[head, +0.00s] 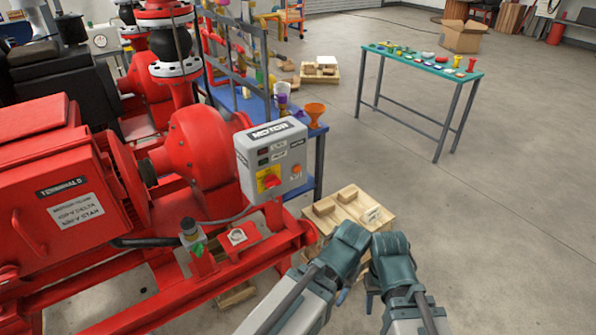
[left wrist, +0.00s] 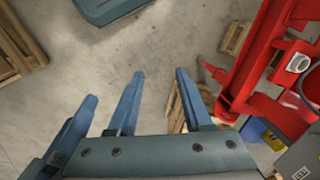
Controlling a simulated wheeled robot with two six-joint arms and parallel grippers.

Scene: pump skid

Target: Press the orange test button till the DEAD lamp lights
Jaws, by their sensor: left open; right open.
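The grey motor control box (head: 252,150) stands on the red pump skid in the head view. The orange button (head: 297,169) is on the right of its face. A red rotary switch on a yellow plate (head: 269,181) is at lower left. Two small dark lamp windows (head: 264,156) sit above it; neither looks lit, and their labels are too small to read. My right gripper (head: 372,292) is below and right of the box, apart from it, mostly hidden by its wrist. My left gripper (left wrist: 160,74) is open and empty over the floor in the left wrist view.
A wooden pallet (head: 374,232) with blocks lies just beyond my wrists. The red skid frame (head: 290,240) runs below the box. A blue bench with funnels (head: 315,110) stands behind it. A green-topped table (head: 440,68) is farther right. Floor on the right is clear.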

